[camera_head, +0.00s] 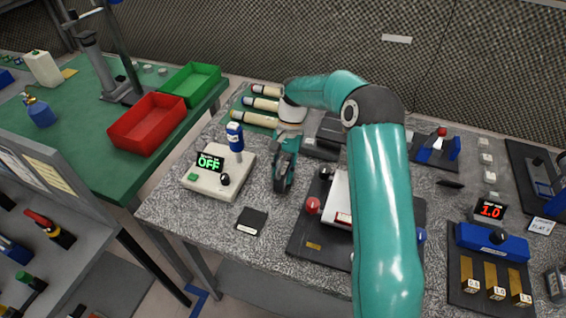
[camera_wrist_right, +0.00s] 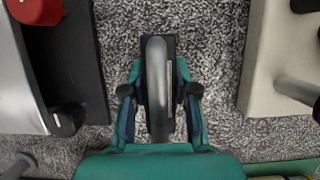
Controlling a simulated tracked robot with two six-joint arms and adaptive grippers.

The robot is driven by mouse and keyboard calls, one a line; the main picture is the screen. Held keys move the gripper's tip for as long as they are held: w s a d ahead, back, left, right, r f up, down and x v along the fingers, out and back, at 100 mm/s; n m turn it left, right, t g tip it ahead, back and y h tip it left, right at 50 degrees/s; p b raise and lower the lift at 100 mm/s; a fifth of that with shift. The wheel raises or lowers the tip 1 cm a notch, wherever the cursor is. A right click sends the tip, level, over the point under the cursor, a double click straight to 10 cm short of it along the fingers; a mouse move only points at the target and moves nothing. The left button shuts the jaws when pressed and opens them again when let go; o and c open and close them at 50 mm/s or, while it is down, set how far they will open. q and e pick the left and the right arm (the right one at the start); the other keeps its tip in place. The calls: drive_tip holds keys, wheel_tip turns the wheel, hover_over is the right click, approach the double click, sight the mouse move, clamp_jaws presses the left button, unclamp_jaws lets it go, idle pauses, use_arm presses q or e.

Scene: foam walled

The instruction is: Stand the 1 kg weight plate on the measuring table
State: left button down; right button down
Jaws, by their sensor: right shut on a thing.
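My right gripper (camera_head: 283,186) reaches down over the speckled grey stone table (camera_head: 180,215), which I take for the measuring table. In the right wrist view the gripper (camera_wrist_right: 159,92) is shut on a grey disc seen edge-on, apparently the weight plate (camera_wrist_right: 157,75). The plate is upright between the fingers. A flat black rectangular piece (camera_wrist_right: 171,44) shows behind or under it; I cannot tell whether they touch. In the head view the fingers hide most of the plate, and its 1 kg marking cannot be read. My left gripper is not in view.
Left of the gripper is a beige box (camera_head: 208,188) with an OFF display. Right is a black base (camera_head: 300,238) with a red knob (camera_head: 312,205). A black square pad (camera_head: 251,221) lies in front. Several bottles (camera_head: 252,119) lie behind. Bare stone surrounds the pad.

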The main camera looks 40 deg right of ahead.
drive_tip(key=shift+f, duration=0.4)
drive_tip(key=c, duration=0.9)
unclamp_jaws()
drive_tip(key=shift+f, duration=0.15)
drive_tip(key=v, duration=1.2)
drive_tip(key=shift+s, duration=0.15)
